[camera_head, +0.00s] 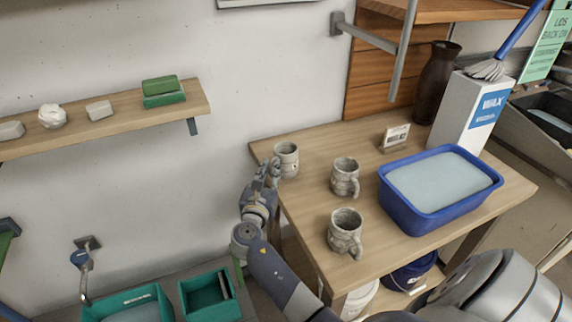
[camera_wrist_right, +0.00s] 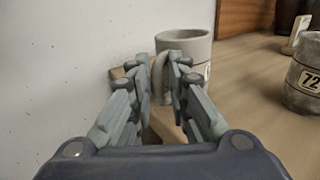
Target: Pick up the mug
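A grey clay mug (camera_head: 286,160) stands at the left back corner of the wooden table. My right gripper (camera_head: 269,170) is at this mug's left side, at the table edge. In the right wrist view the mug (camera_wrist_right: 188,46) is just ahead, with its pale handle (camera_wrist_right: 158,73) showing between the fingertips (camera_wrist_right: 159,76). The fingers are apart, with a narrow gap; I cannot tell whether either touches the handle. Two more mugs stand on the table, one in the middle (camera_head: 344,177) and one nearer the front (camera_head: 345,233). My left gripper is not in view.
A blue tub (camera_head: 399,207) of pale liquid sits right of the mugs, with a small card (camera_head: 396,136), dark vase (camera_head: 434,85) and white wax box (camera_head: 462,112) behind. A numbered mug (camera_wrist_right: 303,75) is at the wrist view's right. The wall is close on the left.

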